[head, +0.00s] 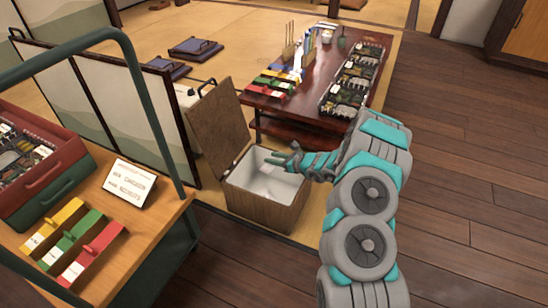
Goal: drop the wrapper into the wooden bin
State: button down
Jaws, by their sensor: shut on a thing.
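The wooden bin (262,203) stands on the floor at the centre, its hinged lid (219,122) raised at the back left. Its inside is pale, with whitish shapes in it that I cannot make out clearly. My gripper (277,159) reaches in from the right and is over the bin's open top, near the back rim. It is shut on the wrapper, which is small and mostly hidden by the fingers. I cannot tell the gripper's exact height above the opening.
A wooden cart (144,225) with a green frame, coloured boxes and a sign (129,183) is at left. A folding screen (118,103) stands behind it. The plank floor (463,190) at right is clear.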

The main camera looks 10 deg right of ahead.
jog(key=shift+f, duration=2.4)
jog(key=shift+c, duration=2.2)
grip_release()
jog(key=shift+s, duration=0.1)
jog(key=v, duration=0.7)
jog(key=shift+s+d+r, duration=0.2)
